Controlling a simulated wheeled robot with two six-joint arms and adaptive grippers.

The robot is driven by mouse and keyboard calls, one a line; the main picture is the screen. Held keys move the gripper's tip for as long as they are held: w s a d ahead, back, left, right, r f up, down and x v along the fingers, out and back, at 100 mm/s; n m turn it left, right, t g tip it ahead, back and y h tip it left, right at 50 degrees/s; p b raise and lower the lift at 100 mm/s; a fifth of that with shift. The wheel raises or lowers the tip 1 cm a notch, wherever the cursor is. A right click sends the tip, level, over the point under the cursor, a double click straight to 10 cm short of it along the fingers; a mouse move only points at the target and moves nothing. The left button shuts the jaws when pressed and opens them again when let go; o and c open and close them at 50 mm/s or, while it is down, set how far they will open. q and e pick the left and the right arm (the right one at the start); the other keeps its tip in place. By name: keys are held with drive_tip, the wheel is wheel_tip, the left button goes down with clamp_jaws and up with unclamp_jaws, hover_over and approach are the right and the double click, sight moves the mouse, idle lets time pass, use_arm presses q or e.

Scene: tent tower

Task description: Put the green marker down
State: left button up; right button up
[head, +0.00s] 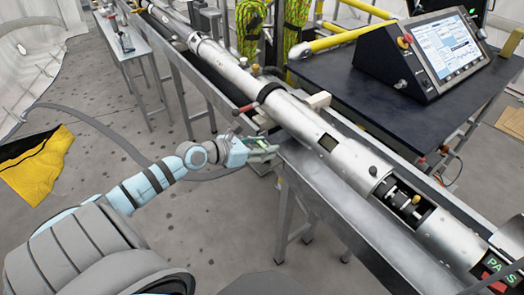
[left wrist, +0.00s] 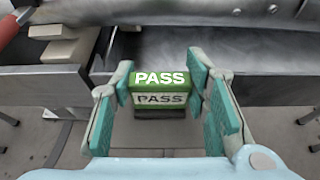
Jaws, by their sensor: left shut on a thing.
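The green marker (left wrist: 160,98), a small block lettered PASS, is held between the teal-padded fingers of my left gripper (left wrist: 163,92) in the left wrist view. The fingers are shut on its two sides. In the head view my left gripper (head: 265,149) is at the near edge of the long metal bench, beside the silver tube, and mostly covers the marker. I cannot tell whether the marker touches the bench.
A long silver tube (head: 345,160) lies along the bench (head: 325,196). A red-handled part (head: 243,109) and pale blocks (head: 318,100) are near my gripper. A console (head: 425,55) stands on the dark table (head: 325,72).

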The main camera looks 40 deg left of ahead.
use_arm(q)
drive_tip(key=shift+f, duration=0.1)
drive_tip(key=shift+f, duration=0.15)
drive_tip(key=o, duration=1.1)
